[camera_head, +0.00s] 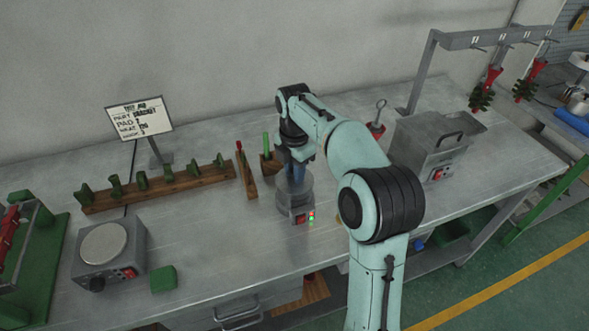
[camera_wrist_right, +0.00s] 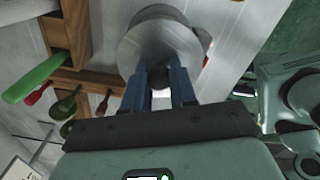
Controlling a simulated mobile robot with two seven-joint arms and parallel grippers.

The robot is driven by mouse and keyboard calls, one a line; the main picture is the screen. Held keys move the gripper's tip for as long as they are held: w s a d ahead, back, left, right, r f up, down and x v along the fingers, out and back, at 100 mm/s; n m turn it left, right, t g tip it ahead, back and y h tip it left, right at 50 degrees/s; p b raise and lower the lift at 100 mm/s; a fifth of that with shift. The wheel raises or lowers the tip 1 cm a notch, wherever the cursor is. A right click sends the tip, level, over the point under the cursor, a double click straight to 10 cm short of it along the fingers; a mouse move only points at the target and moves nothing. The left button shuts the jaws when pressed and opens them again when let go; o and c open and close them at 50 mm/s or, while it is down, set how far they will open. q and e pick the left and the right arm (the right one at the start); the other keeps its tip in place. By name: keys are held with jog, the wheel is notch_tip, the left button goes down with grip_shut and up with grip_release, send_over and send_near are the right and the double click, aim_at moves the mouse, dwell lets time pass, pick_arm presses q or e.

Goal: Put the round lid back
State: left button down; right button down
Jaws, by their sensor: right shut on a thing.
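My right gripper (camera_head: 294,172) points down over the round grey wax pot (camera_head: 292,201), which has a red switch and green light on its front. In the right wrist view its two blue fingers (camera_wrist_right: 160,88) are shut on the dark knob of the round lid (camera_wrist_right: 133,46), a grey metal disc. The lid lies over the pot's top; I cannot tell whether it rests on the rim or hangs just above it. The fingers hide part of the lid in the head view. My left gripper is not in view.
A wooden rack (camera_head: 160,191) with green pieces and a small hotplate (camera_head: 107,252) stand left of the pot. Wooden holders with green and red handled tools are close behind it. A grey box heater (camera_head: 432,147) stands at right.

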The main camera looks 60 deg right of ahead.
jog(key=c, duration=0.9)
grip_release()
notch_tip(320, 180, up, 12)
jog(key=p, duration=0.3)
jog(key=shift+r+p, duration=0.2)
jog(key=shift+p, duration=0.1)
